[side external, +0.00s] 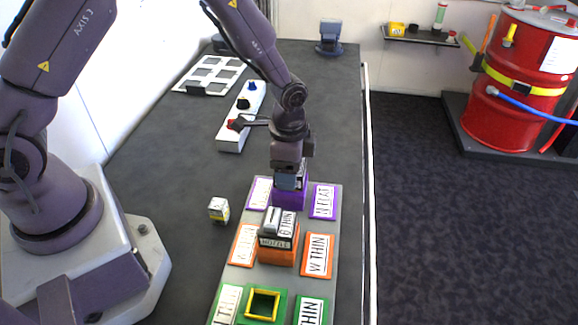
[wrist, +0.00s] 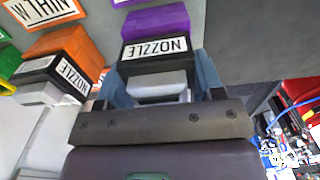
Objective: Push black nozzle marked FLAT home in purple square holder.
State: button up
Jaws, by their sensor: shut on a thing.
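The black nozzle with a white NOZZLE label (wrist: 155,48) sits between the fingers of my gripper (wrist: 163,80) in the wrist view. My gripper (side external: 289,178) is shut on it, directly over the purple holder (side external: 291,199) in the side view. In the wrist view the nozzle's black body meets the purple holder (wrist: 156,18), with no clear gap between them. How deep it sits cannot be told. The nozzle's FLAT mark is not visible. A purple-edged plate marked FLAT (side external: 323,202) lies right of the holder.
An orange holder (side external: 277,256) with another black nozzle (side external: 278,232) stands just in front. An open green holder with a yellow rim (side external: 262,304) is nearer the camera. A small box (side external: 219,210) is left of the board. A switch box (side external: 241,117) stands behind, close to my wrist.

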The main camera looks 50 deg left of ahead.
jog(key=shift+f, duration=0.2)
jog(key=o, duration=1.2)
jog(key=shift+r, duration=3)
